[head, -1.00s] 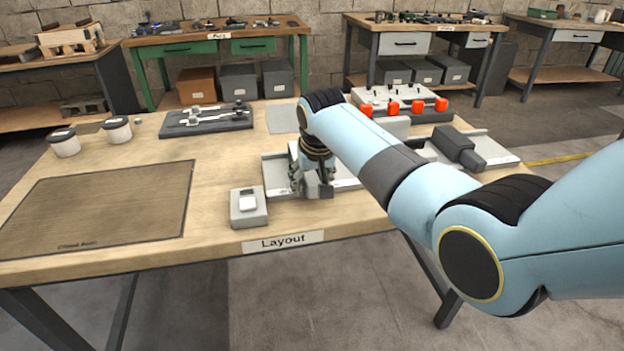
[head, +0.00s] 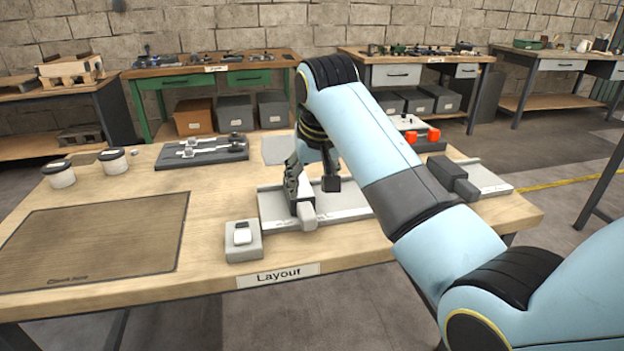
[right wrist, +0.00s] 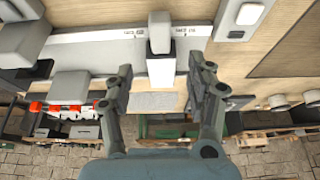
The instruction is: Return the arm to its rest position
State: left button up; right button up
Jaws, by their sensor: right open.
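My right gripper (head: 316,180) hangs over the light grey tray-like rail (head: 345,205) on the layout table. My right arm comes in from the right and hides part of the rail. My left gripper is not in view.
A dark grey block (head: 453,178) rests on the rail's right part. Two white jars (head: 113,161), a tool tray (head: 202,150) and a brown mat (head: 95,240) are on the left.

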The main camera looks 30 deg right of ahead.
dwell(0.4)
jog(key=s+d+f+g+b, duration=0.1)
jog(key=s+f+g, duration=0.1)
jog(key=s+f, duration=0.8)
jog(key=s+d+f+g+b, duration=0.15)
jog(key=s+f, duration=0.55)
jog(key=f, duration=0.7)
jog(key=s+d+f+n+b, duration=0.1)
jog(key=s+f, duration=1.3)
jog(key=s, duration=0.4)
jog(key=s+d+f+n+b, duration=0.1)
jog(key=s+f+n, duration=0.1)
jog(key=s+f, duration=1.2)
jog(key=shift+s+d+b, duration=0.4)
jog(key=shift+s, duration=2.05)
